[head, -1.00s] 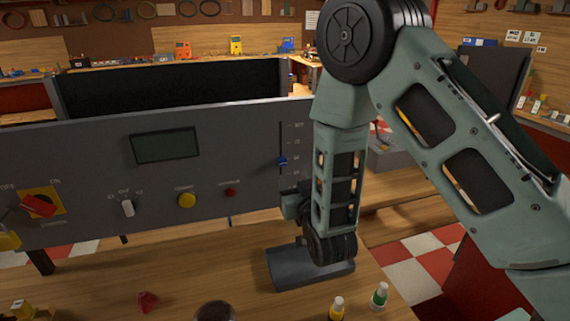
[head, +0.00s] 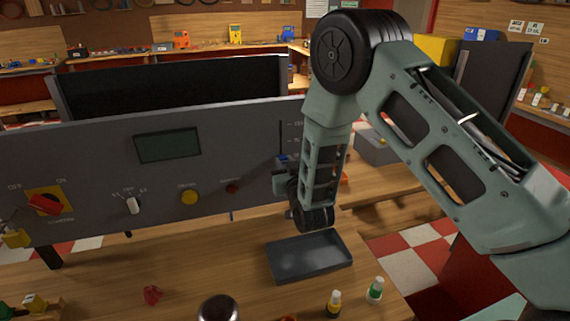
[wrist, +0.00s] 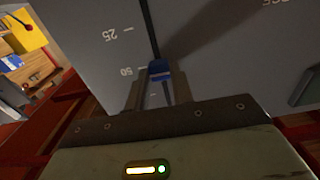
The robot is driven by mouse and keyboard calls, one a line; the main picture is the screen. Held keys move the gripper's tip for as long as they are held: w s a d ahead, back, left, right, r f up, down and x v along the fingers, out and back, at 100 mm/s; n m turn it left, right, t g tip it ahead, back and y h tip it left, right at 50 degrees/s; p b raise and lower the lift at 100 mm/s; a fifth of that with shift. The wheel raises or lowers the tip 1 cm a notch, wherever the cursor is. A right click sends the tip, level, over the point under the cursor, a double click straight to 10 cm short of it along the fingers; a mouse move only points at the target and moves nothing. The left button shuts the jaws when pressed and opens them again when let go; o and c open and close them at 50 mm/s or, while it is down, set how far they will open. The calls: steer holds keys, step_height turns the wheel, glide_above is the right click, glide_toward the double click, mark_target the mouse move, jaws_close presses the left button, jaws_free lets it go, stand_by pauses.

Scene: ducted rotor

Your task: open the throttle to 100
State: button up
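The throttle slider is a blue knob (wrist: 160,71) in a dark vertical slot on the grey panel. In the wrist view it sits level with the 50 mark, with 25 above it in that picture. My gripper (wrist: 159,84) has one finger on each side of the knob, close against it; I cannot tell whether they press on it. In the head view my gripper (head: 284,180) is at the panel's right end, and the knob (head: 282,158) shows just above it. The 100 end of the scale is at the slot's top there; the lower marks are hidden by my arm.
The panel (head: 90,150) also carries a display (head: 168,146), a red switch (head: 45,204), a white selector (head: 133,205), a yellow button (head: 190,196) and a red one. A grey tray (head: 310,262) and small bottles (head: 375,290) stand on the bench below.

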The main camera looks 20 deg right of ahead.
step_height(320, 180, up, 10)
steer(key=shift+r, duration=0.25)
jaws_close()
steer(key=shift+w, duration=0.1)
steer(key=o, duration=0.8)
jaws_free()
steer(key=shift+r, duration=0.1)
steer(key=shift+o, duration=0.9)
steer(key=shift+s+f, duration=0.25)
steer(key=shift+s, duration=0.15)
steer(key=b, duration=0.9)
glide_toward(280, 124)
steer(key=s, duration=0.6)
steer(key=shift+f, duration=0.15)
